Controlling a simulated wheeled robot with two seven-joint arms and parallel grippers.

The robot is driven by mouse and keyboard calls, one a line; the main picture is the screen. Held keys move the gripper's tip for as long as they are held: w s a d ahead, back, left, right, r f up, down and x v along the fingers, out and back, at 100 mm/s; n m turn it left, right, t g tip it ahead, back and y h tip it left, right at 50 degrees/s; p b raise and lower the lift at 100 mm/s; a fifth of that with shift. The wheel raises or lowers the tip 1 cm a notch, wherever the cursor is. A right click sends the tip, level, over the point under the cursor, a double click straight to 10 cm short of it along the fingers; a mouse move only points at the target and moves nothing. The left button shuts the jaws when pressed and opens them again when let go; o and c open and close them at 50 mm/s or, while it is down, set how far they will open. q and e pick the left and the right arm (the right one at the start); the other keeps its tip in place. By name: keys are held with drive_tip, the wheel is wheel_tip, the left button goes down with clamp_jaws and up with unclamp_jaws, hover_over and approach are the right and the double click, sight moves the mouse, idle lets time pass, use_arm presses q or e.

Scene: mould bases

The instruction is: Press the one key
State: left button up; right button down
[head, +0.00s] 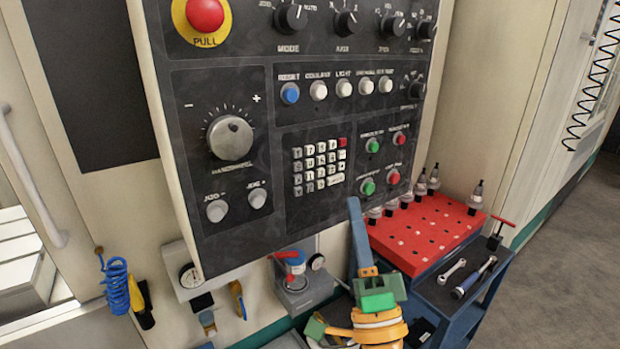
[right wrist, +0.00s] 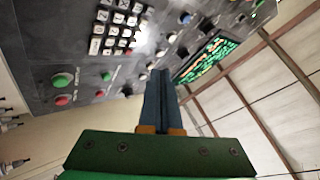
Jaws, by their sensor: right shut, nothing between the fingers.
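The keypad (head: 320,167) is a block of small pale keys with dark marks and one red key at its top right, on the dark control panel (head: 262,215). The marks are too small to read, so I cannot tell which is the one key. The keypad also shows at the top of the right wrist view (right wrist: 115,27), left of the fingertips. My right gripper (head: 355,203) has its blue fingers shut together and empty, pointing up, below and right of the keypad in the head view. They appear apart from the keys. My left gripper is not in view.
Green and red buttons (head: 368,187) sit right of the keypad. A large dial (head: 230,138) and a red emergency button (head: 205,14) are at the left. A red tool tray (head: 425,232) on a blue cart stands below right. A lit screen (right wrist: 208,54) shows in the wrist view.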

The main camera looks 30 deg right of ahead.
approach(312, 167)
wheel_tip(312, 167, up, 4)
drive_tip(key=w+d, duration=0.1)
drive_tip(key=w, duration=0.1)
drive_tip(key=shift+w+d+f+h+b, duration=0.1)
drive_tip(key=shift+w+d+h+b, duration=0.2)
drive_tip(key=shift+w, duration=0.2)
drive_tip(key=shift+w, duration=0.1)
idle(1.5)
drive_tip(key=shift+w, duration=0.3)
drive_tip(key=shift+w+a, duration=0.1)
drive_tip(key=shift+w, duration=0.25)
idle(0.6)
drive_tip(key=shift+s, duration=0.8)
